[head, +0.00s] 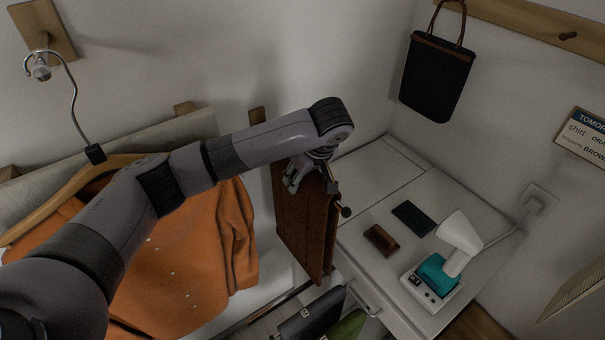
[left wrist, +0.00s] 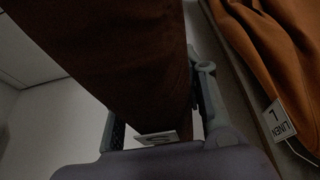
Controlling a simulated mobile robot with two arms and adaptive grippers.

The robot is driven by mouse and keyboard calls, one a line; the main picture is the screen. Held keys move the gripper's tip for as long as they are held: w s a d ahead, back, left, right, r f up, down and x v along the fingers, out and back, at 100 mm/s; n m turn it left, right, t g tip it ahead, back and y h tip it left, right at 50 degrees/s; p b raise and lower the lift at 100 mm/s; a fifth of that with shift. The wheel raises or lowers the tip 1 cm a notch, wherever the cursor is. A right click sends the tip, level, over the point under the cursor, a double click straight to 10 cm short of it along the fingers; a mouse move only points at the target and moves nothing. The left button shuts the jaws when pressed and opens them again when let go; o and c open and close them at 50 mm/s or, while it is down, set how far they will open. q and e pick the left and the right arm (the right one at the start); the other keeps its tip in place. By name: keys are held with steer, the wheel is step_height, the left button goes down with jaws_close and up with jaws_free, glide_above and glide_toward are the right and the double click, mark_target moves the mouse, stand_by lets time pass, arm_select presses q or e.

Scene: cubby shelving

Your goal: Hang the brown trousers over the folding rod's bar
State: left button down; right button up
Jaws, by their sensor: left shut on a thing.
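The brown trousers (head: 305,232) hang as a flat, folded panel in the middle of the head view, beside the white desk. My left gripper (head: 298,176) is at their top edge and shut on them. In the left wrist view the brown cloth (left wrist: 110,45) passes between its fingers (left wrist: 160,120), with a pale label near the fingertips. The folding rod's dark round end knob (head: 346,212) shows just right of the trousers' top. The rest of the bar is hidden by the cloth and my arm, so I cannot tell whether the trousers rest on it. My right gripper is out of view.
An orange shirt (head: 190,265) hangs on a wooden hanger close left of the trousers. A black bag (head: 437,78) hangs from a wall peg.

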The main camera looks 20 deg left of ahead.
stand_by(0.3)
arm_select(q)
steer(key=c, duration=0.9)
jaws_free()
steer(key=shift+f, duration=0.1)
